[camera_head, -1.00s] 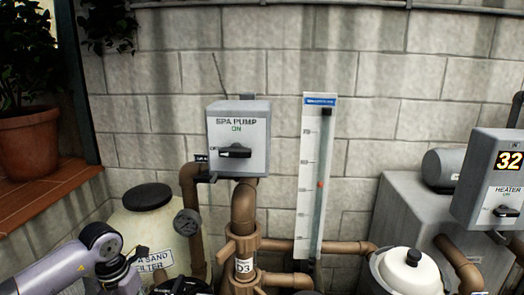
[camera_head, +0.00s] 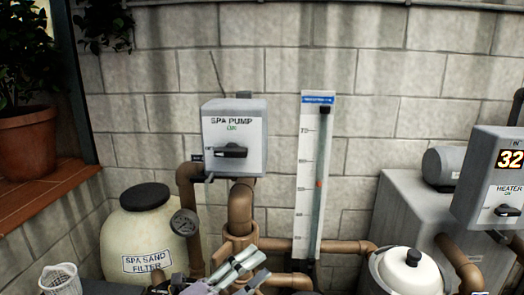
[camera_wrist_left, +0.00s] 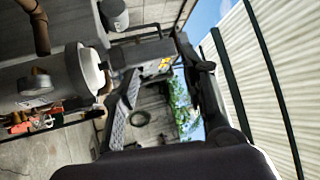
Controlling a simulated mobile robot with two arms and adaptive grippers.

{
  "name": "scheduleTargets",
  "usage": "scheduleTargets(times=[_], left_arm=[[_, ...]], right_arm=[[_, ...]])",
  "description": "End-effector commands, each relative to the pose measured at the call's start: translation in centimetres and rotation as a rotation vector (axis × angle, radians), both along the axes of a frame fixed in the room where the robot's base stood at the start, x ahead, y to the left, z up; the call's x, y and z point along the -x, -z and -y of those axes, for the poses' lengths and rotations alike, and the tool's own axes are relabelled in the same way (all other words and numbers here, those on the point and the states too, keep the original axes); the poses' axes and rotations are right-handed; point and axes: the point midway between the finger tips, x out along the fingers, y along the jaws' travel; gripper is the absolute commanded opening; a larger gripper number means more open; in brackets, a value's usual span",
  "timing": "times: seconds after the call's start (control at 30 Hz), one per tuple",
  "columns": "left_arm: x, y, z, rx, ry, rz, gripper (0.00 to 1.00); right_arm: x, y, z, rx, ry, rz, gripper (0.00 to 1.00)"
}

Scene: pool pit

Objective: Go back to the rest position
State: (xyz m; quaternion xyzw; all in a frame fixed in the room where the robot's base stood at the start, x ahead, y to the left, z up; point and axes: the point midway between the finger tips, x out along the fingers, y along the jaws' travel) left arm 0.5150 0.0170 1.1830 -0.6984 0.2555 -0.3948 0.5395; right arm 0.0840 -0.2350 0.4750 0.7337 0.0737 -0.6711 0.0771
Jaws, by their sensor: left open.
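My left gripper (camera_head: 240,268) shows at the bottom centre of the head view, in front of the brown pipes. It is partly cut off by the lower edge. In the left wrist view its dark fingers (camera_wrist_left: 165,75) stand apart, and I see nothing held between them. My right gripper is in neither view.
The spa pump box (camera_head: 234,138) is on the block wall, with a white gauge (camera_head: 313,180) beside it. The sand filter (camera_head: 148,235) and a white mesh basket (camera_head: 59,281) are at lower left. A white-lidded pot (camera_head: 409,272) and heater (camera_head: 492,185) are at right.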

Motion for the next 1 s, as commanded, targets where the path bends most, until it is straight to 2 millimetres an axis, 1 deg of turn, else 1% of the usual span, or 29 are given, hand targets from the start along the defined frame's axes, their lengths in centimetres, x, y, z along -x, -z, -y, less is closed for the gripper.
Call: scheduleTargets(times=[0.03, 0.07, 0.1, 0.17, 0.2, 0.27, 0.3, 0.37, 0.4, 0.43, 0.47, 0.5, 0.53, 0.6, 0.67, 0.7, 0.77, 0.8, 0.97, 1.0], left_arm=[[-0.5, -0.3, -1.6, 0.118, -0.093, -0.077, 0.40], [-1.0, -0.3, -2.8, 0.182, -0.154, -0.124, 0.40], [-1.5, 0.0, -4.5, 0.264, -0.237, -0.195, 0.40], [-2.1, 1.4, -7.3, 0.371, -0.364, -0.311, 0.40], [-2.2, 2.7, -9.2, 0.434, -0.448, -0.396, 0.40], [-1.8, 5.4, -11.8, 0.514, -0.571, -0.532, 0.40], [-1.2, 7.4, -13.5, 0.558, -0.653, -0.630, 0.40], [0.3, 11.0, -15.7, 0.611, -0.771, -0.785, 0.40], [1.7, 13.3, -16.9, 0.637, -0.847, -0.892, 0.40], [2.9, 15.1, -17.7, 0.651, -0.898, -0.971, 0.40], [4.3, 16.7, -18.2, 0.660, -0.946, -1.047, 0.40], [6.0, 18.6, -18.8, 0.668, -1.000, -1.141, 0.40], [7.4, 19.9, -19.1, 0.669, -1.035, -1.207, 0.40], [10.3, 22.3, -19.5, 0.666, -1.103, -1.342, 0.40], [12.7, 23.8, -19.7, 0.658, -1.147, -1.443, 0.40], [14.2, 24.7, -19.7, 0.650, -1.173, -1.504, 0.40], [16.4, 25.8, -19.6, 0.638, -1.205, -1.590, 0.40], [17.9, 26.4, -19.5, 0.625, -1.225, -1.645, 0.40], [23.2, 28.0, -19.0, 0.578, -1.283, -1.843, 0.40], [24.5, 28.2, -18.8, 0.564, -1.294, -1.891, 0.40]], right_arm=[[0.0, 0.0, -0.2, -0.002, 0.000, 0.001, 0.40], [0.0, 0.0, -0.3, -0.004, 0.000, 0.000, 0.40], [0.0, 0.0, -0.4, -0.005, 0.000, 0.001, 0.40], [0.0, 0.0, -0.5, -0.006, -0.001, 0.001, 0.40], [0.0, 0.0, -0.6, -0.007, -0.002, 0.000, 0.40], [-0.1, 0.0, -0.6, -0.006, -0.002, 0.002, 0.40], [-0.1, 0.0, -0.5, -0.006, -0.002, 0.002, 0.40], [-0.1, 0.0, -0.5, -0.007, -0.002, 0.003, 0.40], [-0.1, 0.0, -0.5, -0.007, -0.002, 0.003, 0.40], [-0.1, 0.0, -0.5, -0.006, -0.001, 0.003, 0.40], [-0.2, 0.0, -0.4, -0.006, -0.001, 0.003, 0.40], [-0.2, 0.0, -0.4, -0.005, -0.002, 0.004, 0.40], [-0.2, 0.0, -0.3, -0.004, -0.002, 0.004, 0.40], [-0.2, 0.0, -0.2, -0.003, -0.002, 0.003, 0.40], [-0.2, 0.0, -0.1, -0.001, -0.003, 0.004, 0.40], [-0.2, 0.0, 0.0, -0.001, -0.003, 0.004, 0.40], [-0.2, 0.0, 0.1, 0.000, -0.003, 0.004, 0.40], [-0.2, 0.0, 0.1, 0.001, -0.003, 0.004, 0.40], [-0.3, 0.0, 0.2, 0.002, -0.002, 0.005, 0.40], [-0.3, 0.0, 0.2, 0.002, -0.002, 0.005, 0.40]])
